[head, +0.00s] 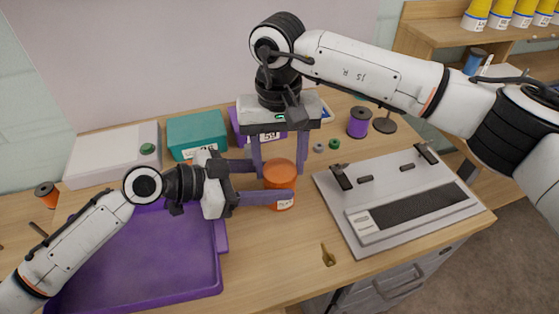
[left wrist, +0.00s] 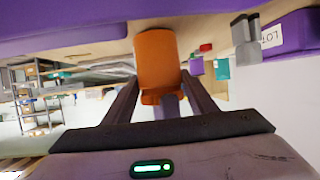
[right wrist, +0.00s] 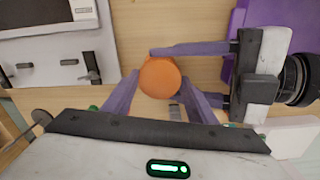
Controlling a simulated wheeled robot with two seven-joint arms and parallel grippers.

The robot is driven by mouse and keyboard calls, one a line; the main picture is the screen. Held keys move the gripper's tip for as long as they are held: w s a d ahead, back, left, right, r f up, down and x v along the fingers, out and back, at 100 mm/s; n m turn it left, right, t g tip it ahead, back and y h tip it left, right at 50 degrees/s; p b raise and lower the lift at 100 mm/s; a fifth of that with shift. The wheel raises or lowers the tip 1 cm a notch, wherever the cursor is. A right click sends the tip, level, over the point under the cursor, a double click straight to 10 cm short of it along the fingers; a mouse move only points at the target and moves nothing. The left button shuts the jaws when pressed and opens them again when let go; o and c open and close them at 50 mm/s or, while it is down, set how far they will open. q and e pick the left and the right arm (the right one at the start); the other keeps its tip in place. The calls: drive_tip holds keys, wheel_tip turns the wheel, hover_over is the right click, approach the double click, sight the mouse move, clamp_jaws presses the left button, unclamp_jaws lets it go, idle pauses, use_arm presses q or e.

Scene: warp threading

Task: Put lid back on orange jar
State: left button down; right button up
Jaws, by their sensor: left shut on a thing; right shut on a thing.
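The orange jar (head: 284,203) stands upright on the table with a pale label low on its side. It also shows in the left wrist view (left wrist: 157,55). My left gripper (head: 278,184) reaches in from the left and is shut on the jar, one finger on each side. The orange lid (head: 280,171) is at the top of the jar and shows as a round disc in the right wrist view (right wrist: 159,78). My right gripper (head: 275,167) points down from above and is shut on the lid. I cannot tell whether the lid is fully seated.
A purple tray (head: 150,285) lies at the left front. A grey device (head: 335,215) stands to the right. Behind are a teal box (head: 197,131), a white box (head: 110,165) and a purple spool (head: 359,122). A small brass item (head: 328,256) lies near the front edge.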

drive_tip(key=shift+m, duration=0.5)
drive_tip(key=o, duration=1.2)
drive_tip(key=shift+r, duration=2.3)
drive_tip(key=o, duration=0.5)
drive_tip(key=shift+o, duration=0.2)
wheel_tip(320, 180, up, 12)
